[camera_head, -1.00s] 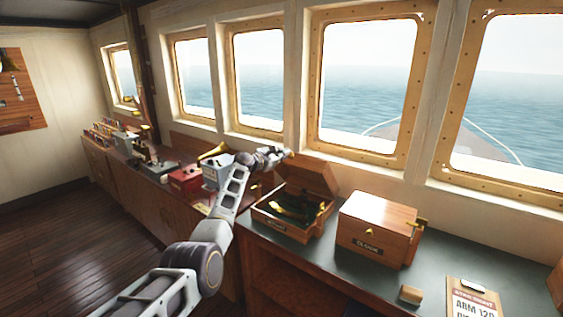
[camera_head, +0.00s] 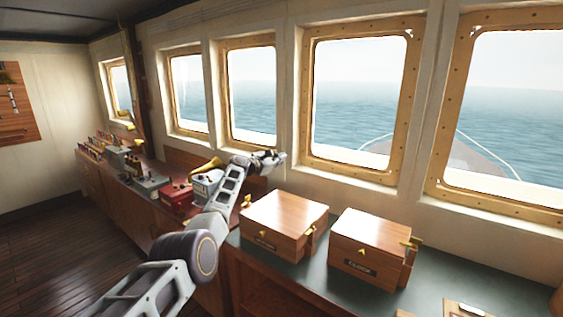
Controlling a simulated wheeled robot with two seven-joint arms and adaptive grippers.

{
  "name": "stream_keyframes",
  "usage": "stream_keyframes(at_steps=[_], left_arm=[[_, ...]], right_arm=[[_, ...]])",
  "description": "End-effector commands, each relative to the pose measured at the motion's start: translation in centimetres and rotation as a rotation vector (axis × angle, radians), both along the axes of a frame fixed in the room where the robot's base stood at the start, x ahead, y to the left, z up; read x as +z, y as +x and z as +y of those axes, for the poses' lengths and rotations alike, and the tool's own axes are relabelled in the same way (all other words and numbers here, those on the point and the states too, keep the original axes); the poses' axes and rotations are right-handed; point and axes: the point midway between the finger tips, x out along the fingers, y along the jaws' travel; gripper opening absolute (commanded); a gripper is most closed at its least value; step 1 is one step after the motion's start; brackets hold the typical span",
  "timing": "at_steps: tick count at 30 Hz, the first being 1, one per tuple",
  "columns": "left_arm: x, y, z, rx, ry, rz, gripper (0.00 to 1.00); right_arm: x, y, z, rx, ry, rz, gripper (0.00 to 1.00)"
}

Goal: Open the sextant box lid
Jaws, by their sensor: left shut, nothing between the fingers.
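The sextant box is the left wooden box (camera_head: 284,222) on the dark green counter top. Its lid is shut and flat, with a small brass latch and a label on the front; its inside is hidden. My left gripper (camera_head: 280,157) is shut and empty. It shows above and behind the box in the picture, near the window sill, and looks apart from the lid. My right gripper is not in view.
A second shut wooden box (camera_head: 366,248) with a label and a brass fitting stands to the right. A red box (camera_head: 175,199) and a brass horn (camera_head: 206,165) sit on the left counter. The green counter top (camera_head: 318,283) is bare in front of the boxes.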

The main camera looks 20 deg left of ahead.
Motion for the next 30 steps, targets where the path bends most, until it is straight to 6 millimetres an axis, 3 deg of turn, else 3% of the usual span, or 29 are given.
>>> stream_keyframes(at_steps=[7, 30], left_arm=[[-0.1, 0.0, -0.2, -0.002, 0.000, 0.000, 0.00], [0.0, 0.0, -0.2, -0.002, -0.001, 0.001, 0.00]], right_arm=[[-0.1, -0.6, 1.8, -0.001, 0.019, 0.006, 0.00], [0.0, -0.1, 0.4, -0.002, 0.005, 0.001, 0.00]])
